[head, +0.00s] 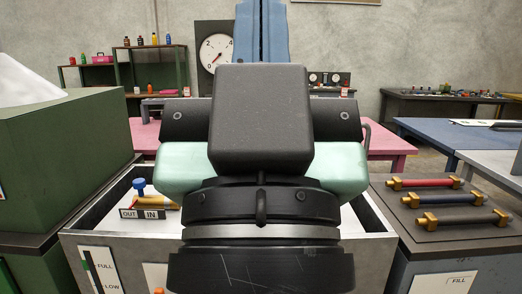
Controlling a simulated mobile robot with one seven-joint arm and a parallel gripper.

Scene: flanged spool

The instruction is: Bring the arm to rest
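My gripper (263,22) rises up the middle of the head view. Its two blue fingers point away from me, and their ends run out of the top of the picture. The fingers lie close together with a dark strip between them, and I see nothing held there. My black and mint-green hand and wrist fill the centre and hide much of the scene behind. I see no flanged spool in this view.
A pale open-topped box (80,237) stands below my arm, with a blue-knobbed valve (140,187) inside at left. Red, blue and dark bar handles (425,182) lie at right. A green block (70,140) is at left. Pink and blue tables (440,130) stand behind.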

